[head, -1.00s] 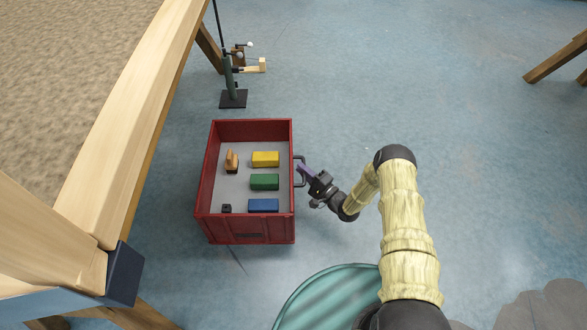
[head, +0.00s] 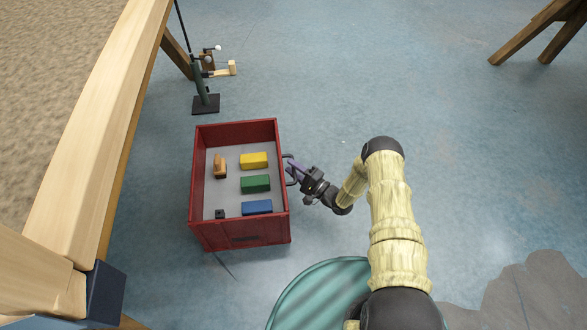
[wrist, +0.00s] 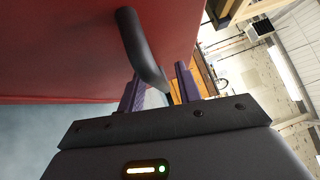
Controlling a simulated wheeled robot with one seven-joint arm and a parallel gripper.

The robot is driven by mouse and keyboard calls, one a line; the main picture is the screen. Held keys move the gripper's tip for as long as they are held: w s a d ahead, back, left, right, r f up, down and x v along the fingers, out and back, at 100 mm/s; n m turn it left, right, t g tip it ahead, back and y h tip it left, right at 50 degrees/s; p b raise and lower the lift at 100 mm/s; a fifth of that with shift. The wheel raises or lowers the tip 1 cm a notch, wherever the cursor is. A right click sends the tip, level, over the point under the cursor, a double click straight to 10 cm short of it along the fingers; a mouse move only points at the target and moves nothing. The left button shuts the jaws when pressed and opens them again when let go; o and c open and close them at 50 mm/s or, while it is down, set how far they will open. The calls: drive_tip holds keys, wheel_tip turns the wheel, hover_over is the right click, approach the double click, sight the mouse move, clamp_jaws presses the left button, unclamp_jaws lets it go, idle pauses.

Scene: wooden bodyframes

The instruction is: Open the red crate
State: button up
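The red crate (head: 241,242) stands on the floor, its top uncovered, so its grey inside shows. A dark bar handle (wrist: 138,40) sticks out of a red side wall. In the head view it is on the crate's right side. My gripper (head: 293,170) is at this handle. In the wrist view my gripper (wrist: 160,82) has its two purple fingers apart, with the handle's end reaching between them. I cannot tell whether either finger touches it. The inside holds a yellow block (head: 254,160), a green block (head: 255,184) and a blue block (head: 257,208).
A wooden-framed table (head: 115,130) with a sandy top runs along the left, close to the crate. A stand with a dark base (head: 206,104) is behind the crate. Wooden legs (head: 535,28) stand at the upper right.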

drive_tip(key=shift+d, duration=0.1)
drive_tip(key=p+v, duration=0.5)
drive_tip(key=v, duration=1.2)
drive_tip(key=shift+p, duration=0.4)
drive_tip(key=shift+f, duration=0.1)
